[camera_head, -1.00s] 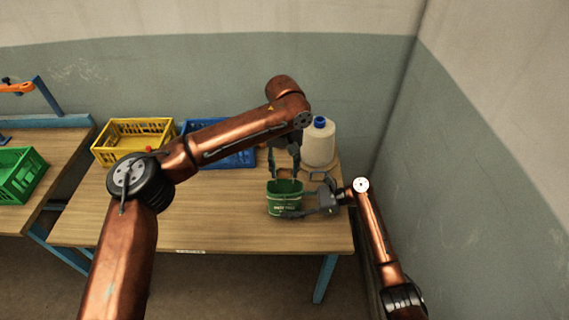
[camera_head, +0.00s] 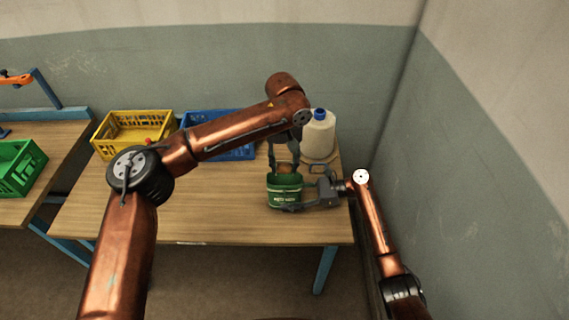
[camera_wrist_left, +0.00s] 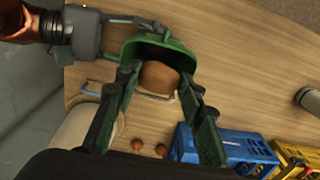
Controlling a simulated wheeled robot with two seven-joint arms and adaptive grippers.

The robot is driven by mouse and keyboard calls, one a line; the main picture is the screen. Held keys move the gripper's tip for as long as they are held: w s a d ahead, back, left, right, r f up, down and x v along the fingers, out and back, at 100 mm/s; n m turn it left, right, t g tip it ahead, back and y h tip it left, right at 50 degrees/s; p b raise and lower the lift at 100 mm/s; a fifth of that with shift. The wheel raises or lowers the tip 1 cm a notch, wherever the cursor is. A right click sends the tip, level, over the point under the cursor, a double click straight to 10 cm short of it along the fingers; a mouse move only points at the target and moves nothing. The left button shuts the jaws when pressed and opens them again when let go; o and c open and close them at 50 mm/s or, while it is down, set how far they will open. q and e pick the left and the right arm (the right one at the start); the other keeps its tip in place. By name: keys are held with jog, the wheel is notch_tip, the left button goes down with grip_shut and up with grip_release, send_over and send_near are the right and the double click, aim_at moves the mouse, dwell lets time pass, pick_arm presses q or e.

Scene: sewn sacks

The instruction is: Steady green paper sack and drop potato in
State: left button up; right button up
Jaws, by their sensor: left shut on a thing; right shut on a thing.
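The green paper sack (camera_head: 285,195) stands upright near the right end of the table, its open mouth facing up. My right gripper (camera_head: 300,197) comes in from the right and is shut on the sack's side. My left gripper (camera_head: 285,166) points down over the sack mouth. In the left wrist view the brown potato (camera_wrist_left: 158,77) is between the left fingers, right at the mouth of the sack (camera_wrist_left: 150,47). In the head view the left fingers mostly hide the potato. I cannot tell how deep it is in the sack.
A cream jug with a blue cap (camera_head: 319,136) stands behind the sack. Blue (camera_head: 235,153) and yellow (camera_head: 120,131) crates stand at the back. Small brown round items (camera_wrist_left: 161,150) lie on the table. The table's front middle is clear; a wall is close on the right.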

aim_at(285, 165)
pick_arm(q)
jog(key=shift+f, duration=0.15)
dwell(0.3)
jog(key=shift+f, duration=2.15)
jog(key=o, duration=1.1)
jog(key=shift+c, duration=0.2)
notch_tip(285, 165, up, 12)
